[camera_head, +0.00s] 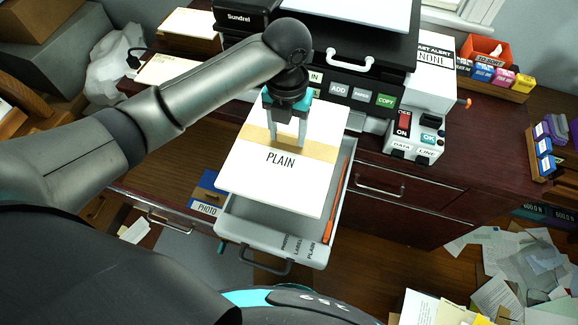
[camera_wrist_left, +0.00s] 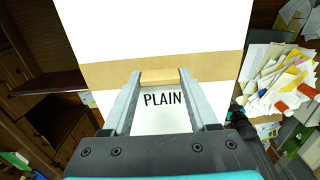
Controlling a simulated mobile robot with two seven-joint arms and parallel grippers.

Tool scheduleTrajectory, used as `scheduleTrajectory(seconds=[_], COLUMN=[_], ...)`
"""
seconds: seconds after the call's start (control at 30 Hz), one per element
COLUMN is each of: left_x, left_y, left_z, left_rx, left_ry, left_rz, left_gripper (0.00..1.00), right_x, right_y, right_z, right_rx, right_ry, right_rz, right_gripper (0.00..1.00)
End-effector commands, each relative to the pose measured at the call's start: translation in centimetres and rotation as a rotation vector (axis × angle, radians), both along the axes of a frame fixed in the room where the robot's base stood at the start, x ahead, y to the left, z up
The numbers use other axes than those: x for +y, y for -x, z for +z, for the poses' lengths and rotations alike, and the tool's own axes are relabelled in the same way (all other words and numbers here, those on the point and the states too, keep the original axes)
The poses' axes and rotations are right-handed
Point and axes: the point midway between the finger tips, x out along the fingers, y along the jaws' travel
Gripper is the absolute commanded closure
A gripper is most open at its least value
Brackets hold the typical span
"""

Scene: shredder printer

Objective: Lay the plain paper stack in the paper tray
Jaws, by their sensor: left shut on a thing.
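The plain paper stack (camera_head: 262,185) is a white block with a tan band and the word PLAIN. My left gripper (camera_head: 288,141) is shut on it at the band; in the left wrist view a tan piece (camera_wrist_left: 158,76) sits between the fingertips. The stack (camera_wrist_left: 165,30) is over the open grey paper tray (camera_head: 262,236) and hides most of its inside. The tray's front edge carries the words PHOTO, LABELS and PLAIN. I cannot tell whether the stack touches the tray. My right gripper is not in view.
An orange strip (camera_head: 337,205) lies along the tray's right side. The printer (camera_head: 350,88), with its buttons, stands behind. A switch box (camera_head: 414,138) is to the right. A blue PHOTO pack (camera_head: 207,195) lies left of the tray. Loose papers (camera_head: 525,270) cover the lower right.

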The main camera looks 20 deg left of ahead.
Motion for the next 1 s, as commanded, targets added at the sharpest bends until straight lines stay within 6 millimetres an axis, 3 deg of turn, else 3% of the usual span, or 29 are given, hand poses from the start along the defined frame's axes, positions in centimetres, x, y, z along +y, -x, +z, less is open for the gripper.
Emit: scheduleTrajectory(seconds=[0.1, 0.33, 0.57, 0.8, 1.0], left_x=[0.0, 0.0, 0.0, 0.0, 0.0], left_y=[0.2, 0.1, 0.0, 0.0, 0.0], left_z=[-3.6, -9.2, -11.4, -14.8, -15.4], left_rx=[0.006, 0.003, -0.001, 0.001, -0.002], left_ry=[0.0, 0.0, 0.0, 0.0, 0.0], left_rz=[0.002, 0.0, -0.001, 0.0, -0.001], left_gripper=[1.0, 1.0, 1.0, 1.0, 1.0], right_x=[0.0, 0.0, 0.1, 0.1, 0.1], right_y=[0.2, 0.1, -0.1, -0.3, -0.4], right_z=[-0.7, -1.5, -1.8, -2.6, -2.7], right_rx=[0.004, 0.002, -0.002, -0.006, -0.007], right_ry=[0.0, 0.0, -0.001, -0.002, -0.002], right_rz=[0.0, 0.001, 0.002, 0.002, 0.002], right_gripper=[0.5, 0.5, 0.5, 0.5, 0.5])
